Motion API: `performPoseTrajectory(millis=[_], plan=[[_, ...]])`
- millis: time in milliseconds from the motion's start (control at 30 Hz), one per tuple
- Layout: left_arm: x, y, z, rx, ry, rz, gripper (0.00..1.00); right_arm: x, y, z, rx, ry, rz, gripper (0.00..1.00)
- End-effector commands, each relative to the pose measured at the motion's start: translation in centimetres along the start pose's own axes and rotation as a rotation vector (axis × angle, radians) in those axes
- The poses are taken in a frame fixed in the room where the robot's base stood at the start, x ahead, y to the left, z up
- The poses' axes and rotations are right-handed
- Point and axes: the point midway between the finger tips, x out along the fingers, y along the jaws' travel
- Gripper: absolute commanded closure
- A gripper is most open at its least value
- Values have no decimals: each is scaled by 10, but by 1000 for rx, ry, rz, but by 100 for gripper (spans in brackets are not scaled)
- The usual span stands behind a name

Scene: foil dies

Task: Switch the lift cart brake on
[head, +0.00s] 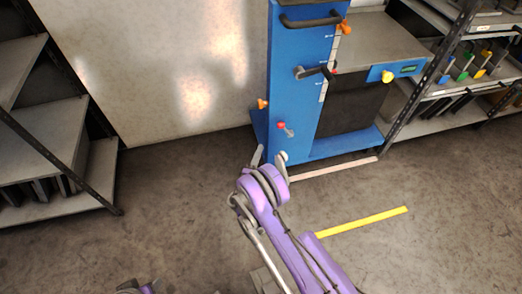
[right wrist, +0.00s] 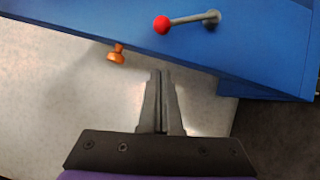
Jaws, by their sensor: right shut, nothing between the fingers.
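The blue lift cart (head: 292,100) stands against the back wall in the head view. A short grey lever with a red ball (head: 281,126) is low on its column face. In the right wrist view the red ball (right wrist: 161,25) ends a grey rod lying along the blue face, its pivot to the right. Which control is the brake is not labelled legibly. My right gripper (head: 258,154) is low in front of the column; in the wrist view its fingers (right wrist: 161,76) are together and empty, apart from the lever. My left gripper's fingers do not show.
The column also carries an orange knob (head: 262,103), a dark crank handle (head: 314,72) and a push bar (head: 311,20). A yellow knob (head: 387,76) is on the cart's side. Shelves (head: 50,140) stand left and right. The floor is clear around a yellow strip (head: 362,222).

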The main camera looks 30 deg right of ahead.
Motion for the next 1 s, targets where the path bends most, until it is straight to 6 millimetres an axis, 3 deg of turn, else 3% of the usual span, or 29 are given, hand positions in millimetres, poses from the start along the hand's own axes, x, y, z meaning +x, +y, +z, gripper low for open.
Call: performPoseTrajectory(millis=[333,400,600,1000], plan=[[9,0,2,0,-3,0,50,75,-1,1,0,-2,0,100],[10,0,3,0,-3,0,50,82,-1,12,0,-4,0,100],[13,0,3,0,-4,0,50,96,0,25,0,-1,0,100],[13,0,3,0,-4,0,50,99,0,28,1,1,0,100]])
